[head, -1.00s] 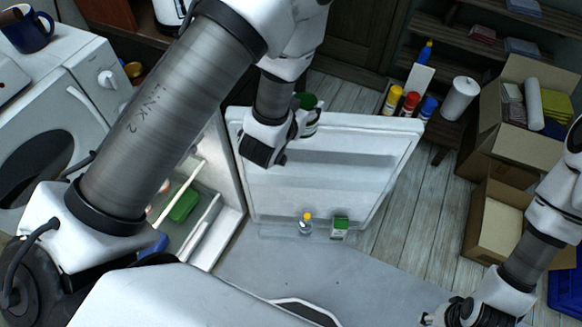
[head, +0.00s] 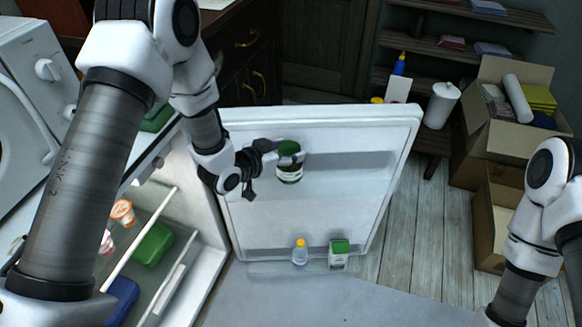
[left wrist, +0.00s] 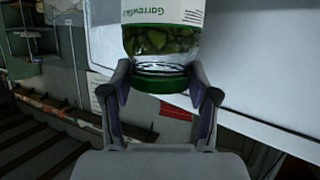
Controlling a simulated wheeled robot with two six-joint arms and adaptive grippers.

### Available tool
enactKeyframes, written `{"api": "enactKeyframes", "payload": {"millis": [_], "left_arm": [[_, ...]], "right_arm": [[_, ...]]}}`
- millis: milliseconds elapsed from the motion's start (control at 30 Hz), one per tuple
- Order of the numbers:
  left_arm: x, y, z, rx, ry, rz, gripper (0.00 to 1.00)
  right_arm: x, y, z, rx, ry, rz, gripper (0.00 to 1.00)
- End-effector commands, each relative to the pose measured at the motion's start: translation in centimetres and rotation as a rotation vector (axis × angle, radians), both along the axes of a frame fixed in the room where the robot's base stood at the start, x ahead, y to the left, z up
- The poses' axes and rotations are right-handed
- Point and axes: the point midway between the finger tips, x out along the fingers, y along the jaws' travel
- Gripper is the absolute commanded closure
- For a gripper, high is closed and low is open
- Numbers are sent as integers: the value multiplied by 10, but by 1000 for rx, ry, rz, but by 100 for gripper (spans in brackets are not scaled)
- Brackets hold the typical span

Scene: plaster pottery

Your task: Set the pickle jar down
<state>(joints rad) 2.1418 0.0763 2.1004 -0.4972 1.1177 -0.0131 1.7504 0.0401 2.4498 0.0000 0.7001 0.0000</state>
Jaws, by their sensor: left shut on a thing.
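The pickle jar (head: 290,169) has a green lid and a white label. My left gripper (head: 272,153) is shut on it near the lid, in front of the upper part of the open fridge door (head: 330,205). In the left wrist view the jar (left wrist: 162,40) hangs between the two fingers of the gripper (left wrist: 160,95), with the lid toward the palm and green pickles behind the glass. I cannot tell whether the jar touches the door's upper shelf. My right gripper is out of the head view; only part of that arm shows at the right.
The door's lower shelf holds a bottle with a yellow cap (head: 300,252) and a green and white carton (head: 339,254). The open fridge at the left holds a green container (head: 153,244) and small cups. Cardboard boxes (head: 505,115) stand at the right.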

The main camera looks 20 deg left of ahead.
Motion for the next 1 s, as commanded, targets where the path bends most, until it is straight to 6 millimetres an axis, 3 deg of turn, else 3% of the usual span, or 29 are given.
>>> {"api": "enactKeyframes", "payload": {"millis": [200,600,633,667,700,1000], "left_arm": [[0,0,-34,0,0,1,100],[0,0,-41,-1,-3,2,100],[0,0,-41,0,0,1,30],[0,0,-41,0,0,1,19],[0,0,-41,0,0,1,15],[0,0,-39,0,0,1,15]], "right_arm": [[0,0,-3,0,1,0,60],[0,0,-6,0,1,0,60],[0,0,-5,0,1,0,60],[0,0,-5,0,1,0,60],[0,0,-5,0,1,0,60],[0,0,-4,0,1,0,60]]}}
